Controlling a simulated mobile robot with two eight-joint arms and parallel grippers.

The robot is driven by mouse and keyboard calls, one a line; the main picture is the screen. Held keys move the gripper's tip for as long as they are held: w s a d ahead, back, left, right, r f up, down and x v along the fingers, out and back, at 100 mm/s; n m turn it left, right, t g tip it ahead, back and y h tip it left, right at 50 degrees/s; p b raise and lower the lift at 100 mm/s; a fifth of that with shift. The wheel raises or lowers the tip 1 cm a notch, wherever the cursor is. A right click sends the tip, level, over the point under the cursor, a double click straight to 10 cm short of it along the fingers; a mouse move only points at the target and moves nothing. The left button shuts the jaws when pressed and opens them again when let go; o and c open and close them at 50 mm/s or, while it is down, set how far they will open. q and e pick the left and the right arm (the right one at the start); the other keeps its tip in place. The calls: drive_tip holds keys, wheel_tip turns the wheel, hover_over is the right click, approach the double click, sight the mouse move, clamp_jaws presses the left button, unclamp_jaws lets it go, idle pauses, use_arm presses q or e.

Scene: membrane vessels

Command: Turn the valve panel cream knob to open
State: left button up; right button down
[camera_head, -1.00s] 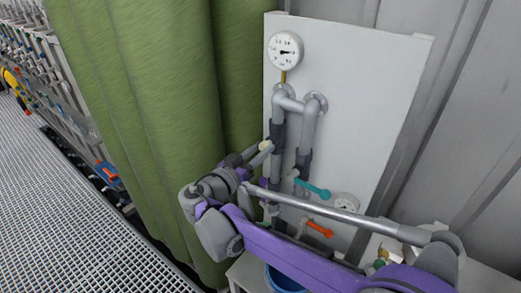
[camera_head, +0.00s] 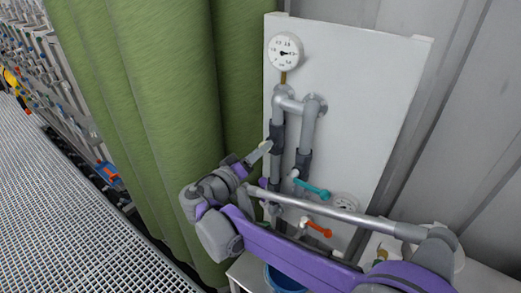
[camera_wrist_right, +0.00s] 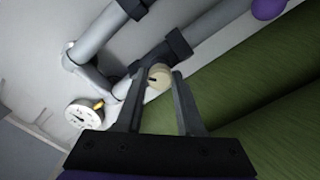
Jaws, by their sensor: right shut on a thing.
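The cream knob (camera_wrist_right: 159,77) sits between the fingertips of my right gripper (camera_wrist_right: 161,73) in the right wrist view. It has a small dark mark on its face. The fingers are closed on its two sides. In the head view my right gripper (camera_head: 264,150) reaches the left grey pipe of the white valve panel (camera_head: 375,100), and its finger hides the knob. My left gripper is not in view.
A teal lever (camera_head: 312,188) and a red-orange lever (camera_head: 319,229) are on the pipes below and right. A gauge (camera_head: 285,50) is at the panel's top. A green curtain (camera_head: 150,110) hangs close on the left. A blue bucket (camera_head: 284,279) stands below.

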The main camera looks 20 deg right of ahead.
drive_tip(key=shift+n+b, duration=1.65)
drive_tip(key=shift+n, duration=12.75)
drive_tip(key=c, duration=0.5)
unclamp_jaws()
